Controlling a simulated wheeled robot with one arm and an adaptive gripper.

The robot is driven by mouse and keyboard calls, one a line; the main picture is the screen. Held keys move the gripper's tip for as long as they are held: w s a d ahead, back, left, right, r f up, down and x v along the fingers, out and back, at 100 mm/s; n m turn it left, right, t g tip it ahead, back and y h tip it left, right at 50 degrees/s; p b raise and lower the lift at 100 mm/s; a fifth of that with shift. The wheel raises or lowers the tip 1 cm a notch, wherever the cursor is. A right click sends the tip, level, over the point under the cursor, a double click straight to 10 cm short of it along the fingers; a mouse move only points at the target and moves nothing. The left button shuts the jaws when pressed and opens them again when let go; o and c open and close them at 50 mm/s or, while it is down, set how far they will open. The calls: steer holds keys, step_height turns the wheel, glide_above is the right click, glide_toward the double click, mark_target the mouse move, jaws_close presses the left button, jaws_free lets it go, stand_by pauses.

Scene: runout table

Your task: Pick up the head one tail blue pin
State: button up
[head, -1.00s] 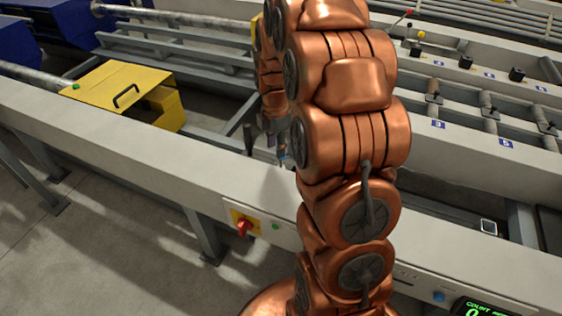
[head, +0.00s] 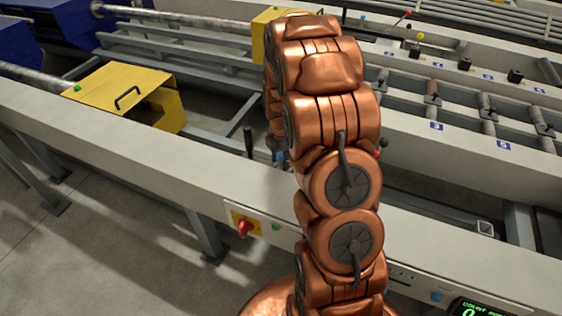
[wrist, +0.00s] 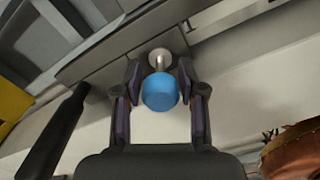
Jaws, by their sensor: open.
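The blue pin (wrist: 160,92) shows in the wrist view as a round blue knob on a short metal stem, in front of a grey plate. My gripper (wrist: 161,80) is open, with one dark finger on each side of the knob. Gaps show between the knob and both fingers. In the head view a small patch of blue (head: 281,156) shows at the left edge of my arm, which hides most of the gripper and the pin area.
A black lever handle (wrist: 58,130) stands left of my gripper in the wrist view. A red switch (head: 244,227) is on the front beam.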

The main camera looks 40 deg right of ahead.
steer(key=shift+f, duration=0.7)
jaws_close()
